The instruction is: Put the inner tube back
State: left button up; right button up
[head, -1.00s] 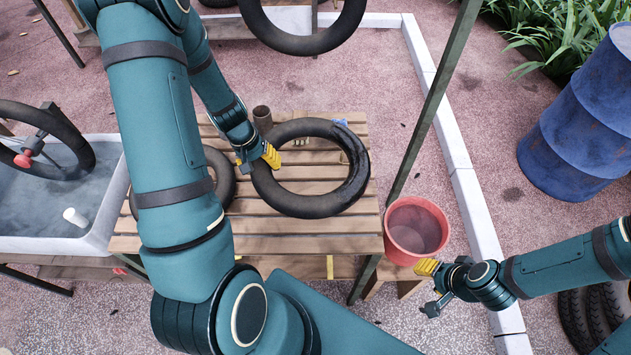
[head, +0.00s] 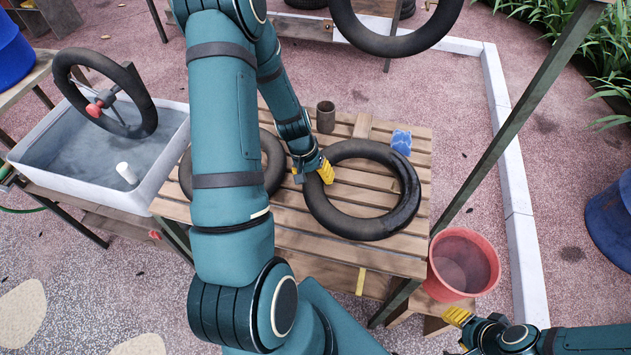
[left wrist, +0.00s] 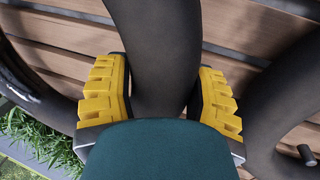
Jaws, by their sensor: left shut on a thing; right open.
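A black inner tube (head: 335,225) lies on the slatted wooden table on the right. My left gripper (head: 319,172) is shut on its left side. In the left wrist view, the yellow fingers of the left gripper (left wrist: 160,95) stand on both sides of the tube (left wrist: 155,40). A second black ring (head: 272,165) lies on the table to the left, partly hidden by my left arm. Another black tube (head: 400,45) hangs at the top. My right gripper (head: 457,332) is open and empty at the lower right, partly cut off by the frame.
A grey water basin (head: 60,170) at the left holds a black ring (head: 140,95) on a stand and a white cup (head: 126,173). A brown tin (head: 326,118) and a blue cloth (head: 401,143) are on the table (head: 330,255). A red bucket (head: 463,265) and a slanted post (head: 500,140) stand right.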

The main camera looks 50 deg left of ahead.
pick_arm(q)
notch_tip(320, 180, down, 2)
jog(key=shift+r, duration=0.1)
jog(key=o, duration=1.1)
jog(key=shift+c, duration=0.2)
jog(key=shift+r, duration=0.2)
jog(key=p+v, duration=0.2)
jog(key=v, duration=0.9)
jog(key=shift+r, duration=0.3)
